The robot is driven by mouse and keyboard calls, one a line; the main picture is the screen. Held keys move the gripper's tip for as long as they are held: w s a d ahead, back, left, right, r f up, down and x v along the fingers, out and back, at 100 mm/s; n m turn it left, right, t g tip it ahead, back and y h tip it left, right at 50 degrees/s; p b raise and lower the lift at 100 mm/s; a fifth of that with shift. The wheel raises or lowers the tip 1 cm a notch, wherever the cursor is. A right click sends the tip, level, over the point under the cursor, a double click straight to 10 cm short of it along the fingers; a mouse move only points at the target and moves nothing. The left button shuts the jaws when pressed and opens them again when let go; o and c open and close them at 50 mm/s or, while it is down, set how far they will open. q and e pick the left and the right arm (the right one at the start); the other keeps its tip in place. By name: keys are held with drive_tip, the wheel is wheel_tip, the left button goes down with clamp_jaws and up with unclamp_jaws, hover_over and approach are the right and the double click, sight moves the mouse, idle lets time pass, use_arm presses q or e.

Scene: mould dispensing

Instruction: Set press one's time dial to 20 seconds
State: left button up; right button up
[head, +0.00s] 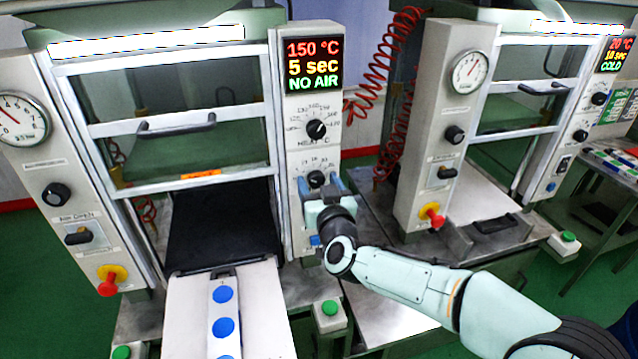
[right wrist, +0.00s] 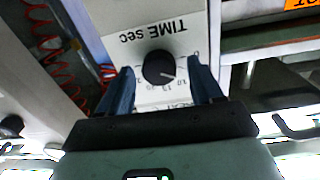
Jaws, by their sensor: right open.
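The near press's time dial (head: 316,179) is a black round knob on the right-hand panel, below the heat dial (head: 316,129). Its display (head: 314,63) reads 150 °C, 5 sec, NO AIR. My right gripper (head: 319,186) is at this time dial. In the right wrist view the time dial (right wrist: 159,68) sits between the two blue fingers of the gripper (right wrist: 162,78), under the label "TIME SEC". The fingers are open, one on each side, with visible gaps to the knob. My left gripper is out of view.
A second press (head: 440,120) stands to the right, its display (head: 617,55) reading 20 °C, 18 sec, COLD. A red coiled hose (head: 385,75) hangs between the presses. A white tray with blue discs (head: 180,310) is in front of the near press. A green button (head: 329,308) sits below the panel.

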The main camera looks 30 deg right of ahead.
drive_tip(key=c, duration=1.1)
drive_tip(key=shift+o, duration=0.2)
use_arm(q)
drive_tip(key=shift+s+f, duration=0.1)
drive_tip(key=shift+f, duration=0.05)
use_arm(e)
drive_tip(key=m+b, duration=0.2)
drive_tip(key=m, duration=0.1)
drive_tip(key=shift+f+m, duration=0.1)
drive_tip(key=shift+m, duration=0.2)
drive_tip(key=m+b, duration=0.2)
drive_tip(key=m, duration=0.3)
drive_tip(key=shift+d+b, duration=0.1)
drive_tip(key=shift+b, duration=0.3)
drive_tip(key=m+b, duration=0.2)
drive_tip(key=m, duration=0.2)
drive_tip(key=shift+m, duration=0.4)
use_arm(q)
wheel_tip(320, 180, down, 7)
drive_tip(key=b, duration=0.1)
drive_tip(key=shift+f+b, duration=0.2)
drive_tip(key=shift+b, duration=0.15)
use_arm(e)
drive_tip(key=shift+m, duration=2)
